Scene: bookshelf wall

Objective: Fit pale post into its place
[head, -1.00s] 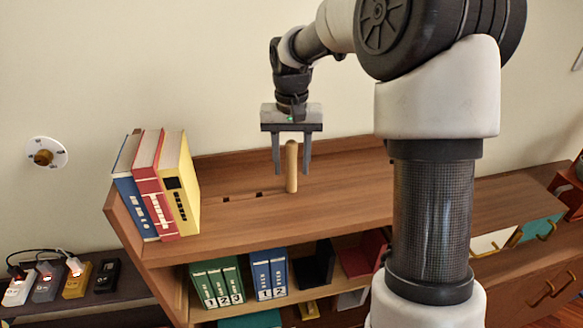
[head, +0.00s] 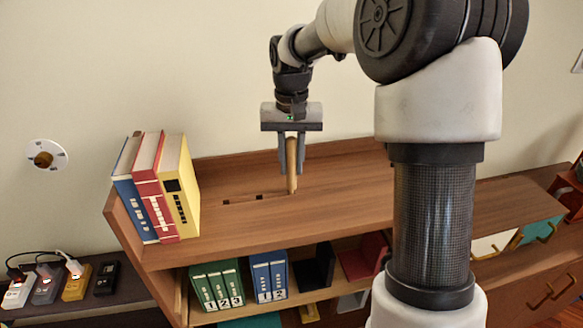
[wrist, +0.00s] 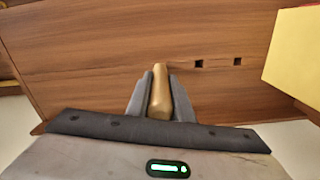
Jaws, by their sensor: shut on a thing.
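The pale post (head: 291,177) is a tan wooden peg standing roughly upright at the top board of the bookshelf. My gripper (head: 291,168) points down from above and is shut on the upper part of the post. In the wrist view the post (wrist: 159,100) sits between the two grey fingers of my gripper (wrist: 160,95). Whether the post's lower end touches the board is hard to tell. Two small dark square holes show in the board, at the left hole (head: 226,200) and the right hole (head: 259,196) in the head view; they also show in the wrist view (wrist: 199,63).
Blue, red and yellow books (head: 158,188) stand at the left end of the top board (head: 340,190). Green binders (head: 217,285) and blue binders (head: 269,275) stand on the shelf below. The board right of the post is clear. A wall dial (head: 47,156) is at far left.

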